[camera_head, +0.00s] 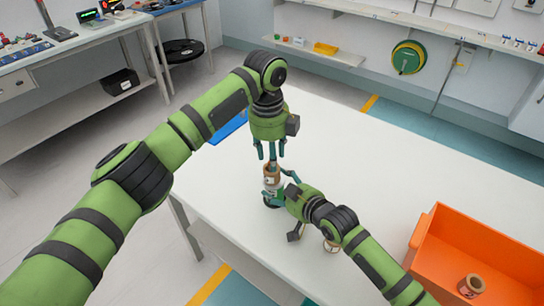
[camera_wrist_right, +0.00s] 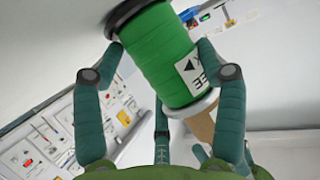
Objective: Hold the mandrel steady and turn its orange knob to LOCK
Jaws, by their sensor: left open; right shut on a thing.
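The mandrel (camera_head: 272,183) stands on the white table, with a black base and a brown, cardboard-coloured part near its top. In the right wrist view its green body (camera_wrist_right: 150,55) carries a white label with a black arrow and partly readable lettering. My right gripper (camera_wrist_right: 160,60) is shut around the green body from the side; it also shows in the head view (camera_head: 278,184). My left gripper (camera_head: 271,154) points down, open, with its fingertips just above or around the mandrel's top. I cannot make out the orange knob; the left fingers cover that area.
An orange crate (camera_head: 424,240) with a brown roll (camera_head: 471,286) in it is at the lower right. Another small roll (camera_head: 331,246) stands beside my right forearm. A blue item (camera_head: 228,127) lies behind my left arm. The table's right and far parts are clear.

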